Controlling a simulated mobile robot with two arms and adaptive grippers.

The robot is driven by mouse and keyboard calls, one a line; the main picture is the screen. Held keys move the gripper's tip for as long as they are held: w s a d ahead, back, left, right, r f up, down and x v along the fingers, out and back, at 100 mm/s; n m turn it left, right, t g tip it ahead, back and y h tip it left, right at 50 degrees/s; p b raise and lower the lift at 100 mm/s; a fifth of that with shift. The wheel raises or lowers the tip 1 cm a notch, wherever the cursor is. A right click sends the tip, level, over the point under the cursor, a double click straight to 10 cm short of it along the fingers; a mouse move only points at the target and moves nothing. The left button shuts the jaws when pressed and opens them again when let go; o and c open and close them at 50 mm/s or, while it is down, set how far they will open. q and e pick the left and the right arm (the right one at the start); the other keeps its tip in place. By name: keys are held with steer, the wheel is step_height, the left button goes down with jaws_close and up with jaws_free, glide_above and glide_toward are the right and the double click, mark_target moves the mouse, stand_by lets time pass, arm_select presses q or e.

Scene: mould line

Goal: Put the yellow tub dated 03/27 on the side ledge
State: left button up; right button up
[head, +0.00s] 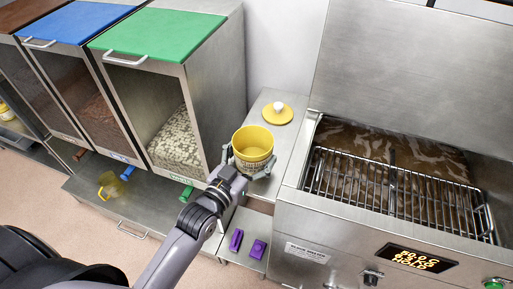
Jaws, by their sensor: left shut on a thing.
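The yellow tub (253,142) is an open, lidless round tub, upright, with a printed band around its lower side that is too small to read. My left gripper (250,166) is shut on the tub, its fingers around the lower side. The tub is at the narrow steel side ledge (268,103) between the bins and the bath; I cannot tell whether its base touches the ledge. A yellow lid (278,113) with a white knob lies on the ledge behind the tub. My right gripper is out of view.
Bins with green (158,36) and blue (75,22) lids stand at left. A steel bath (391,140) with a wire rack (400,190) of dark liquid is at right. A yellow jug (112,187) stands below the bins. Two purple pieces (257,249) lie on a lower shelf.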

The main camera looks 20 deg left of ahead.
arm_select(q)
steer(key=shift+x, duration=0.85)
steer(key=shift+w, duration=0.25)
steer(key=shift+f, duration=0.3)
steer(key=shift+s, duration=0.1)
steer(key=shift+f, duration=0.15)
steer(key=o, duration=1.6)
